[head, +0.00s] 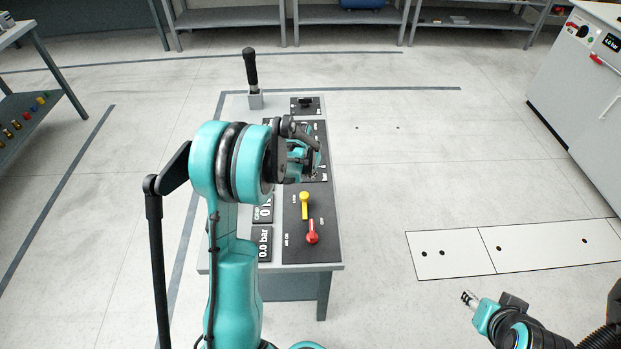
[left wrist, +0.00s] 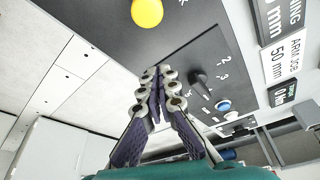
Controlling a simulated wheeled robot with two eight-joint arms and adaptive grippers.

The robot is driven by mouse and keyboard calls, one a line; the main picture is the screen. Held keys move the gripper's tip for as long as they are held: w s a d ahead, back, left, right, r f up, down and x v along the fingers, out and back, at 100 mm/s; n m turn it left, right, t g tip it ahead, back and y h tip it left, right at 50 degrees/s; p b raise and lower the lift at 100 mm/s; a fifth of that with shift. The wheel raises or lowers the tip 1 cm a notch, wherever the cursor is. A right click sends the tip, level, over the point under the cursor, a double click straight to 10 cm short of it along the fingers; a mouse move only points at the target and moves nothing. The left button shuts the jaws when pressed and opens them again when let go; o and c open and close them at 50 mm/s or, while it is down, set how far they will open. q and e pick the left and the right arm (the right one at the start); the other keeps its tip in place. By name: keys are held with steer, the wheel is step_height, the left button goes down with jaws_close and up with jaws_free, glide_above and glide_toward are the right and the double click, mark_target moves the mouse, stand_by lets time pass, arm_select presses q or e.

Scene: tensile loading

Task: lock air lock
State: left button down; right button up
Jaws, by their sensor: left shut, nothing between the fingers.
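A red lever (head: 312,232) and a yellow lever (head: 304,204) sit on the near part of a black control panel (head: 327,246); their small labels are too small to read, so I cannot tell which is the air lock. My left gripper (head: 308,160) is over the panel beyond the yellow lever, partly hidden by my own wrist. In the left wrist view its fingertips (left wrist: 158,74) are together and empty, apart from the round yellow end (left wrist: 147,12) above and the black knob (left wrist: 200,79) at right. My right gripper (head: 469,298) is off at lower right, away from the table.
The panel lies on a grey table (head: 240,105) with a black upright handle (head: 250,68) at the far end. Pressure readouts (head: 263,243) lie left of the levers. A blue button (left wrist: 223,105) is near the knob. A white cabinet (head: 575,95) stands right; floor between is clear.

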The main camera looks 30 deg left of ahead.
arm_select(q)
steer(key=p+v, duration=0.1)
steer(key=v, duration=0.5)
steer(key=shift+s+r+p, duration=0.3)
arm_select(e)
steer(key=shift+s+d+r, duration=0.1)
steer(key=shift+s+r, duration=0.1)
steer(key=shift+r, duration=0.4)
steer(key=shift+s+d+r, duration=0.1)
steer(key=shift+s+r, duration=0.1)
steer(key=shift+r, duration=0.35)
arm_select(q)
steer(key=shift+d, duration=0.15)
arm_select(e)
steer(key=shift+a, duration=0.1)
arm_select(q)
steer(key=shift+r, duration=0.1)
steer(key=s+d+r+t, duration=0.1)
steer(key=s+d+r, duration=0.4)
steer(key=d+r, duration=0.15)
steer(key=s+d+r+t, duration=0.1)
steer(key=s+d+r, duration=0.1)
steer(key=s+d, duration=0.3)
steer(key=s+d+r+m+t, duration=0.1)
steer(key=s+d, duration=0.4)
steer(key=s, duration=0.8)
steer(key=shift+s+d+r, duration=0.2)
steer(key=shift+d+r, duration=0.2)
steer(key=shift+r, duration=0.5)
